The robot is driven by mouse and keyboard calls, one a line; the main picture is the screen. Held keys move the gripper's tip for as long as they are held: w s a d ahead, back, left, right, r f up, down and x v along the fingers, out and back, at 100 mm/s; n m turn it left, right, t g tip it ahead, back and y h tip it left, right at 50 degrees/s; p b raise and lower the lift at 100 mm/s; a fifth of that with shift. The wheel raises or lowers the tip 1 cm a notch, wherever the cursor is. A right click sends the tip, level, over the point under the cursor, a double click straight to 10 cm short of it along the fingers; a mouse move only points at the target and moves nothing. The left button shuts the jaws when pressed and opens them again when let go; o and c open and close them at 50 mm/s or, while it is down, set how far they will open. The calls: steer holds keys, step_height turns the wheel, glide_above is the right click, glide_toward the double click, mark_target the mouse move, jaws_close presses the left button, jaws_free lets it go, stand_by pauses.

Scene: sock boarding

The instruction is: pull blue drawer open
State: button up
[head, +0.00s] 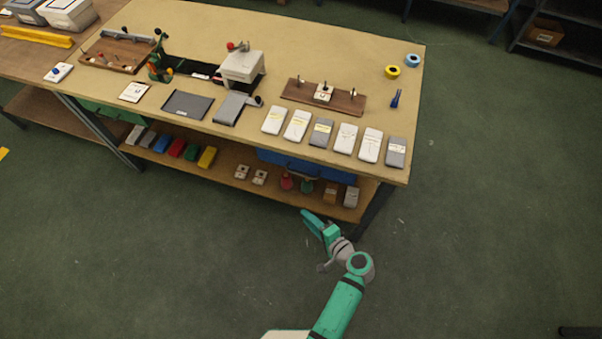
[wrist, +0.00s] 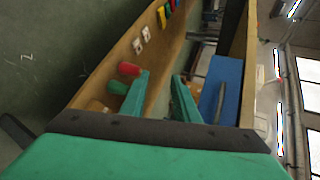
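The blue drawer (head: 322,171) hangs under the front edge of the workbench, toward its right end. Its front looks about flush with the bench edge. The handle lies to the right of the right finger, outside the gap.
The wooden lower shelf (head: 225,178) holds coloured boxes, small white blocks and red and green pieces. A dark bench leg (head: 374,208) stands right of the drawer. Several packets (head: 346,138) lie along the bench top's front edge. The green floor in front is clear.

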mark_target(301, 173)
steer(key=w+d+r+n+y, duration=0.1)
steer(key=w+d+r+y, duration=0.45)
steer(key=r, duration=0.55)
steer(key=shift+t+h, duration=0.25)
steer(key=shift+t, duration=0.15)
steer(key=x, duration=1.1)
steer(key=shift+w+f, duration=0.2)
steer(key=shift+f, duration=0.05)
jaws_close()
